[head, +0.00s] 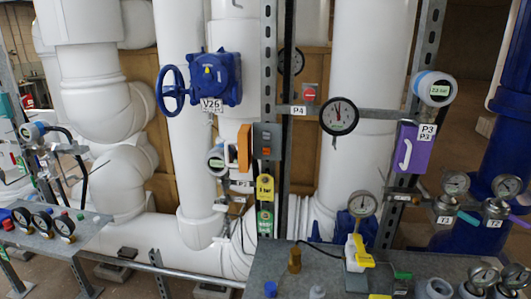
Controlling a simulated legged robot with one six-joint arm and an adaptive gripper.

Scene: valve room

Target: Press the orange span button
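A small grey box (267,134) is fixed to the perforated upright post, left of the picture's middle. Its front carries small coloured spots, one of them orange (266,151). They are too small to tell which is a span button, and no label can be read. An orange panel with a pale handle (244,147) sits just left of this box. My gripper is not in view, and nothing is seen touching the box.
A blue valve labelled V26 (213,80) is at upper left. A round black-rimmed gauge (339,116) and a purple panel (406,149) are to the right. Yellow (265,187) and green tags hang below the box. A grey bench (325,262) with fittings and gauges stands in front.

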